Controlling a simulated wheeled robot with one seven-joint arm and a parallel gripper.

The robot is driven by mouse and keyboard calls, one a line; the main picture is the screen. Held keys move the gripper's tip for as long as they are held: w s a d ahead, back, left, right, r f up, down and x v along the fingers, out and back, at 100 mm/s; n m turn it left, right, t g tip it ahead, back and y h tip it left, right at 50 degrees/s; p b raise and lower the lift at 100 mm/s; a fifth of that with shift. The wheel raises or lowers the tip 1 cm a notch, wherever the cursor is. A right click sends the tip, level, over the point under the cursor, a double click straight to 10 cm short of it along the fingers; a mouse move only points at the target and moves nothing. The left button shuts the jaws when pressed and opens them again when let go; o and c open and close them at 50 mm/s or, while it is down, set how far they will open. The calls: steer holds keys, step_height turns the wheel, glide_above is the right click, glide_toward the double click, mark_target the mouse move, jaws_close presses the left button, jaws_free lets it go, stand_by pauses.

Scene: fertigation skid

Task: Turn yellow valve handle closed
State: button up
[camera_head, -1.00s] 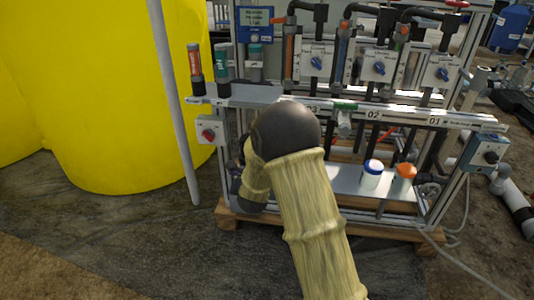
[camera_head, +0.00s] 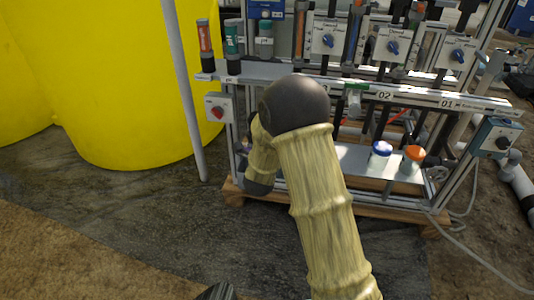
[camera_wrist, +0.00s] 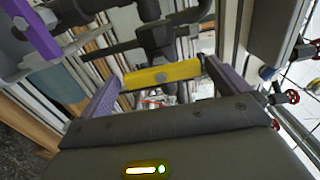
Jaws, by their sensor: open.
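I cannot tell whether either finger touches the handle. In the head view my arm, in a tan sleeve, reaches to the lower left of the skid. The gripper and the yellow handle are hidden there.
The skid's metal rail (camera_head: 440,98) runs above the work area. A grey box with a red knob (camera_head: 217,113) is left of my arm. White-and-blue and orange-capped bottles (camera_head: 413,158) stand on the lower shelf. Small red knobs (camera_wrist: 291,96) are at right in the wrist view. A yellow tank (camera_head: 120,90) stands left.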

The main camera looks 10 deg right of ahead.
steer(key=p+v, duration=0.4)
steer(key=v, duration=1.1)
steer(key=shift+s, duration=0.35)
steer(key=shift+a, duration=0.1)
step_height(320, 180, up, 9)
steer(key=d+n+g+y+p, duration=0.2)
steer(key=n+g+y+p, duration=0.45)
steer(key=n+p, duration=0.4)
steer(key=s+d+r+n+g+p, duration=0.35)
steer(key=s+r+n, duration=0.2)
steer(key=s, duration=0.25)
steer(key=s+d+r+n+g+p, duration=0.35)
steer(key=s+r+n, duration=0.2)
steer(key=s, duration=0.25)
step_height(320, 180, up, 36)
steer(key=p, duration=3.8)
steer(key=shift+w+a+n+g, duration=0.3)
steer(key=shift+n+g, duration=0.05)
steer(key=shift+g, duration=0.1)
